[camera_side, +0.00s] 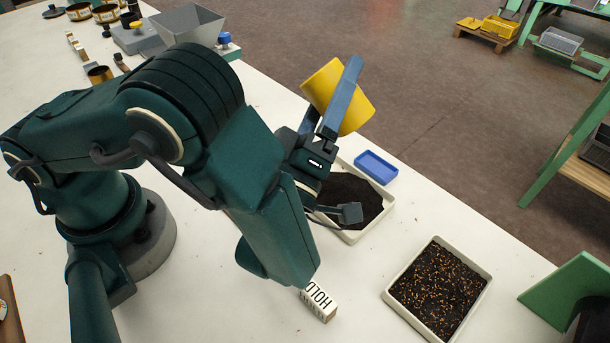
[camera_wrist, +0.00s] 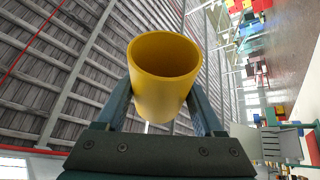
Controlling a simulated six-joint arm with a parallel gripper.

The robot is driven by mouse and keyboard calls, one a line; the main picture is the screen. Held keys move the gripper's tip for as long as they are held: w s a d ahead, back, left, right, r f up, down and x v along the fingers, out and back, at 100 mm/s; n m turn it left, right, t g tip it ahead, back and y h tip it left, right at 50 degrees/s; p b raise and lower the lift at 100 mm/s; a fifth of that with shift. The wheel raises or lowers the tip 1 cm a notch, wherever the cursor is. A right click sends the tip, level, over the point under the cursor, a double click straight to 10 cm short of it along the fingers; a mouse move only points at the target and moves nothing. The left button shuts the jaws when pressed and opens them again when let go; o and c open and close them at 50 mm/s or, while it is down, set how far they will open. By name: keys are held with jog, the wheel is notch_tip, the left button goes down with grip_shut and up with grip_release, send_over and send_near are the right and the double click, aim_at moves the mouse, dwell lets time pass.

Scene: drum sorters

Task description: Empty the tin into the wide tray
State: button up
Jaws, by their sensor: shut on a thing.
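The yellow tin (camera_side: 322,86) is held up in the air, strongly tilted, above the far side of the table. My gripper (camera_side: 338,98) is shut on it, with one blue-grey finger across its near side. In the wrist view the tin (camera_wrist: 165,95) sits between both fingers of my gripper (camera_wrist: 163,108). Its round mouth shows there, with bare yellow inner wall and no contents visible. A pale-rimmed tray of dark, fine material (camera_side: 382,219) lies below my gripper, partly hidden by my arm. Another pale-rimmed tray (camera_side: 399,308) holds dark material with orange specks. I cannot tell which is the wide tray.
A small blue tray (camera_side: 376,167) lies beside the tray of dark material. A white block marked HOLD (camera_side: 318,302) stands near my arm. A grey hopper (camera_side: 187,25) and several small containers stand at the back left. A green angled panel (camera_side: 565,290) is at right.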

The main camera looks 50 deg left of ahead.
jog(key=shift+r, duration=0.95)
notch_tip(320, 180, down, 2)
dwell(0.5)
